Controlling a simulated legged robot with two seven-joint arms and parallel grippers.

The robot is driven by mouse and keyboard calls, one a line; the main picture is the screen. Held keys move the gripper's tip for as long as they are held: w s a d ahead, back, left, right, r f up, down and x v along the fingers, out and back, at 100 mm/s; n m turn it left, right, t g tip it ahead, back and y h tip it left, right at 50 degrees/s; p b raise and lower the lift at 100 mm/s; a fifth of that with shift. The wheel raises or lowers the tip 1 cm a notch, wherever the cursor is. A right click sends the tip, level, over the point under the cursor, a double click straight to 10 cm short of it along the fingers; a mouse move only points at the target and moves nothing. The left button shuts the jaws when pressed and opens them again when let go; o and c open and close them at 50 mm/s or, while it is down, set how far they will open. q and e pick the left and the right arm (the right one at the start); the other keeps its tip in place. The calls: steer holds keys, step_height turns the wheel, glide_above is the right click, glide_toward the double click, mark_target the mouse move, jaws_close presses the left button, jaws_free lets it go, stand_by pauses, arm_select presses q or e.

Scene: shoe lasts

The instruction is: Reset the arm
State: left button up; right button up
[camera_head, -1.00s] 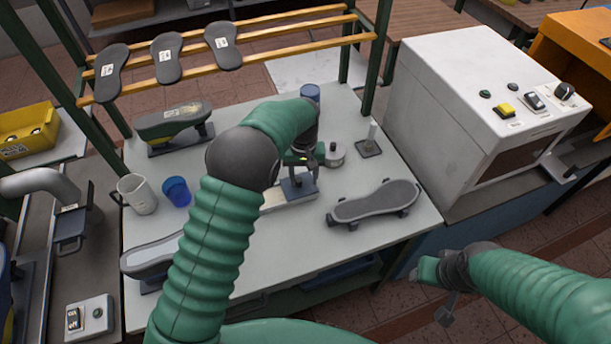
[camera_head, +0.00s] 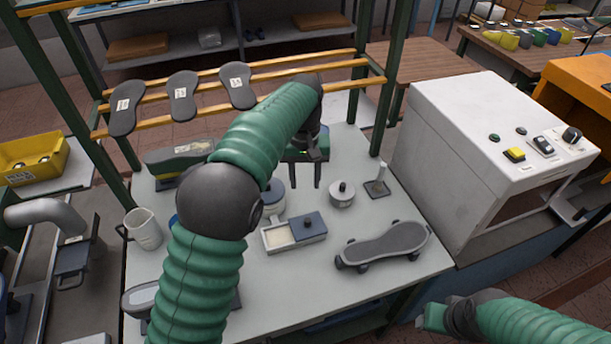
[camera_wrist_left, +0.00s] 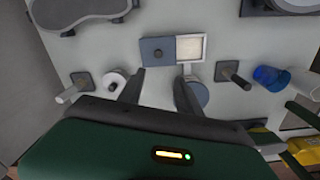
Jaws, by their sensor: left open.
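My left gripper (camera_head: 305,184) is open and empty, raised above the back middle of the white table (camera_head: 240,310). In the left wrist view its two fingers (camera_wrist_left: 160,78) stand apart with nothing between them. A shallow box with cream contents (camera_head: 276,238) and a blue-grey knobbed lid (camera_head: 310,226) lies on the table below and in front of the gripper. The lid covers its right part. The box also shows in the wrist view (camera_wrist_left: 190,47), beyond the fingertips. My right gripper (camera_head: 434,317) is low at the right, past the table edge; its jaws are unclear.
A round knobbed pot (camera_head: 341,196) and a post on a base (camera_head: 378,187) stand right of the gripper. A grey sole-shaped piece on feet (camera_head: 385,246) lies front right. A white mug (camera_head: 147,232) stands left. A white machine (camera_head: 455,130) borders the right; a rack (camera_head: 330,66) stands behind.

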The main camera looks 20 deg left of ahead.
arm_select(q)
steer(key=s+a+f+m+t, duration=0.1)
steer(key=s+f, duration=0.4)
steer(key=s, duration=0.7)
steer(key=s+a+f+m+t, duration=0.1)
steer(key=s+f, duration=0.4)
steer(key=s, duration=0.6)
steer(key=shift+s+a+m+t, duration=0.35)
steer(key=shift+a+m, duration=0.25)
steer(key=shift+a, duration=0.25)
stand_by(0.5)
